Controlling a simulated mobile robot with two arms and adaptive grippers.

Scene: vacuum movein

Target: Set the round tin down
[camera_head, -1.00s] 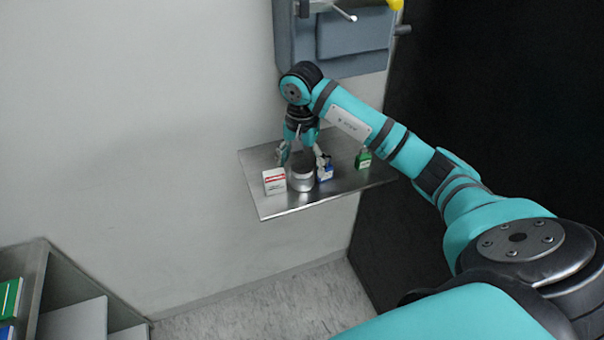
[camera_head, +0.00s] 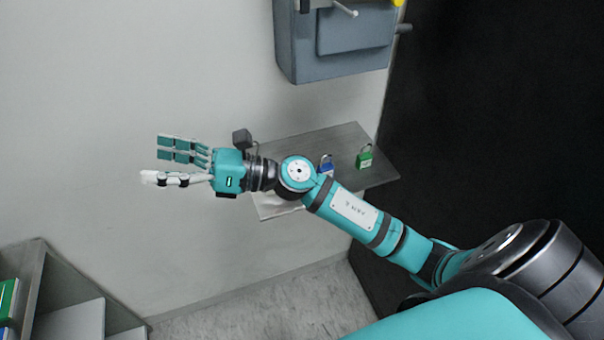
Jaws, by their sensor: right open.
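The round tin is not visible now; my right arm covers the part of the metal shelf (camera_head: 345,140) where it stood. My right gripper (camera_head: 154,162) is to the left of the shelf, in front of the bare wall. It points left with its fingers spread apart, and nothing shows between them. My left gripper is not in view.
A blue padlock (camera_head: 326,168) and a green padlock (camera_head: 364,157) stand on the shelf. A grey-blue cabinet (camera_head: 335,50) hangs above it. A bookcase (camera_head: 40,270) is at the lower left. The wall around my right gripper is clear.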

